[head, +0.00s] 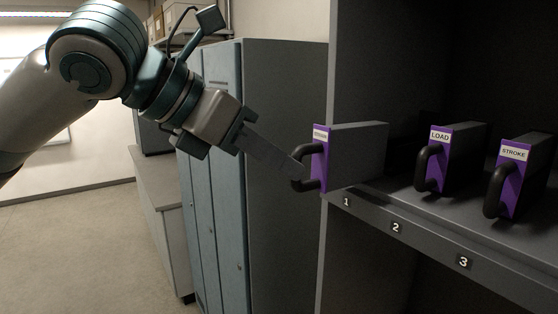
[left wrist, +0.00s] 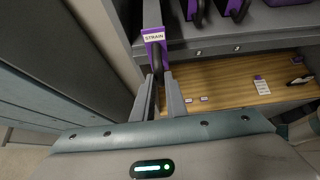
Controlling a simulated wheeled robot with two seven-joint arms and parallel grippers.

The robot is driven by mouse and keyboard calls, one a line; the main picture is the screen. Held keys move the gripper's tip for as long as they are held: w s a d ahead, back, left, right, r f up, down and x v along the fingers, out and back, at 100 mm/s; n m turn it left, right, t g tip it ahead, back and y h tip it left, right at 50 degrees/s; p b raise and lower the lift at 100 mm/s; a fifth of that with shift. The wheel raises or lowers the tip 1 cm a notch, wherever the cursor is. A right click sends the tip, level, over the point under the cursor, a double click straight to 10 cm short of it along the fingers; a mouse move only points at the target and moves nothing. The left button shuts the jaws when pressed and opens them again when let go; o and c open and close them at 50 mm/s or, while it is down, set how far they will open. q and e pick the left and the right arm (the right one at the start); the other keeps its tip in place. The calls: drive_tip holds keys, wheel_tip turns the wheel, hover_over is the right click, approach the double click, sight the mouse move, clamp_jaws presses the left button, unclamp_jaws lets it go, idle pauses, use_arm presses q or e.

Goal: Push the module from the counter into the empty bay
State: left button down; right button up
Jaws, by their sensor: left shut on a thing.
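The module (head: 357,153) is a dark grey box with a purple front panel, a white label and a black loop handle. In the left wrist view its label reads STRAIN (left wrist: 154,37). It sits at the bay marked 1, its front sticking out past the shelf edge, farther out than its neighbours. My left gripper (head: 299,168) is shut on the module's handle. In the left wrist view its fingers (left wrist: 162,82) stand on either side of the handle. The module's far end is hidden. My right gripper is not in view.
The LOAD module (head: 465,155) and STROKE module (head: 528,172) stand on the shelf (head: 425,218) at bays 2 and 3. A blue-grey locker (head: 285,170) stands left of the rack. The left wrist view shows a wooden counter (left wrist: 225,83) below, with small labels and a card.

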sight(341, 148)
use_arm(q)
drive_tip(key=shift+w+d, duration=0.1)
drive_tip(key=shift+d, duration=0.1)
idle(0.5)
drive_tip(key=shift+w+d, duration=0.55)
drive_tip(key=shift+d, duration=0.2)
drive_tip(key=shift+w+d, duration=0.5)
drive_tip(key=shift+d, duration=0.2)
drive_tip(key=shift+w+d, duration=0.55)
drive_tip(key=shift+d, duration=0.2)
drive_tip(key=shift+w+d, duration=0.55)
drive_tip(key=shift+d, duration=0.2)
drive_tip(key=shift+w+d, duration=0.55)
drive_tip(key=shift+d, duration=0.2)
drive_tip(key=shift+w+d, duration=0.55)
drive_tip(key=shift+d, duration=0.2)
